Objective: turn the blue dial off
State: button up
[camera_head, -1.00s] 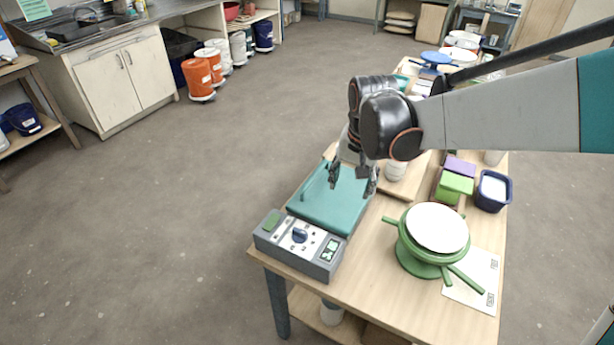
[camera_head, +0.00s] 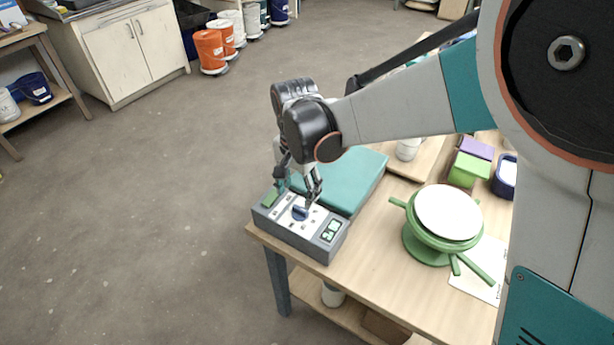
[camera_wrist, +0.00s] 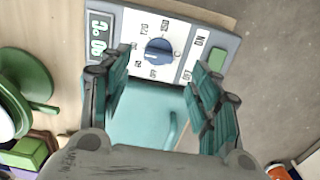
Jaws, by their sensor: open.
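The blue dial (camera_head: 300,213) sits on the white face of a grey control box (camera_head: 318,252) at the table's near left corner. In the wrist view the blue dial (camera_wrist: 158,52) lies ahead of and between my fingers, with printed marks around it. My gripper (camera_head: 298,190) is over the back part of the control box, close to the dial. In the wrist view my gripper (camera_wrist: 160,85) is open and empty, with its teal-padded fingers spread on either side. I cannot tell from the head view whether a fingertip touches the dial.
A teal lid or plate (camera_head: 348,182) adjoins the box behind it. A green stand with a white disc (camera_head: 448,212) stands to the right on the table (camera_head: 385,275). Green (camera_head: 467,170) and purple (camera_head: 477,148) blocks lie farther back. Floor is clear at left.

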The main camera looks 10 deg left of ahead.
aim_at(299, 210)
notch_tip(299, 210, down, 7)
jog(key=shift+f+b, duration=0.1)
jog(key=shift+b, duration=0.9)
jog(key=shift+c, duration=0.3)
jog(key=c, duration=1)
